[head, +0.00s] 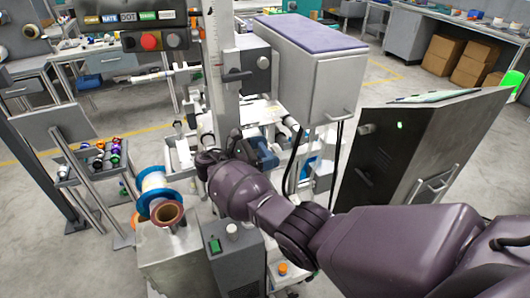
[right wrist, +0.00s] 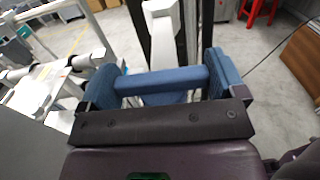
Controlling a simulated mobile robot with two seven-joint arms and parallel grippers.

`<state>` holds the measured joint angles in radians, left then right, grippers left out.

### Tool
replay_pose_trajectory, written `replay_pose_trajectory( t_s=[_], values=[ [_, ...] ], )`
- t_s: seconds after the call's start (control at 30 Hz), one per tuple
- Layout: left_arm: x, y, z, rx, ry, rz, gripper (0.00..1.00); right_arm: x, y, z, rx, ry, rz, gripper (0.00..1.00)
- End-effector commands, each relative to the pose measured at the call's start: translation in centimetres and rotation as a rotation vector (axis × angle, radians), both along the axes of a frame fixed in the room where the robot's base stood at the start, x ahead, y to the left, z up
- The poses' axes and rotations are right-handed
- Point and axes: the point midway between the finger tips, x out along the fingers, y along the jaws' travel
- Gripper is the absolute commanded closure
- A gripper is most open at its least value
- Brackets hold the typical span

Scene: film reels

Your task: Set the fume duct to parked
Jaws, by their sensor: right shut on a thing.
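My right gripper (head: 240,150) reaches into the middle of the machine, and my own wrist hides most of it in the head view. In the right wrist view, my right gripper (right wrist: 160,88) is shut on a blue crossbar (right wrist: 162,79), which I take to be the fume duct handle. Blue side pieces flank the bar. A pale post (right wrist: 163,30) rises just behind it. A blue part (head: 263,155) also shows beside the gripper in the head view. The duct's full shape and exact contact points are hidden. My left gripper is not in view.
A grey box with a purple top (head: 312,75) stands above and right of the gripper. A dark slanted cabinet (head: 415,150) is at right. A copper-coloured spool (head: 167,213) sits near the front left. A tall scaled column (head: 217,65) rises behind. Open floor lies beyond.

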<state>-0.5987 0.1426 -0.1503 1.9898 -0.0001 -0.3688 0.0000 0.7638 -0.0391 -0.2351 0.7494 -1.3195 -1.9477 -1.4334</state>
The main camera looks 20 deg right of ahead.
Motion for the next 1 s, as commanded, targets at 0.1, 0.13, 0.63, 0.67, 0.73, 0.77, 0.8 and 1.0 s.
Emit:
replay_pose_trajectory(
  t_s=[0.1, 0.13, 0.63, 0.67, 0.73, 0.77, 0.8, 1.0],
  values=[
    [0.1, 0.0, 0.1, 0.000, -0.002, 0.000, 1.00, -0.1, -0.1, 0.0, 0.001, 0.001, -0.005, 0.53],
    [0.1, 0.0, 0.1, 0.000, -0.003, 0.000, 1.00, -0.1, -0.1, 0.0, 0.001, 0.001, -0.005, 0.53],
    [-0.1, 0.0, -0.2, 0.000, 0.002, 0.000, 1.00, 0.0, 0.7, -0.1, 0.001, 0.001, -0.001, 0.00],
    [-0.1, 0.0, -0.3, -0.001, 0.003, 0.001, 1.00, 0.0, 1.0, -0.1, 0.002, 0.001, 0.000, 0.00],
    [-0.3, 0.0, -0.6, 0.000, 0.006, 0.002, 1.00, 0.0, 2.0, -0.1, 0.001, 0.002, 0.001, 0.00],
    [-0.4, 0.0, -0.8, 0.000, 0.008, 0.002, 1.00, 0.0, 2.5, -0.1, 0.001, 0.001, 0.000, 0.00],
    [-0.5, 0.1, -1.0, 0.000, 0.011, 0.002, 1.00, 0.0, 3.1, -0.2, 0.002, 0.002, 0.000, 0.00],
    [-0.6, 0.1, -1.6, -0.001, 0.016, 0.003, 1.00, -0.1, 5.9, -0.1, 0.004, 0.002, -0.004, 0.00]
  ],
)
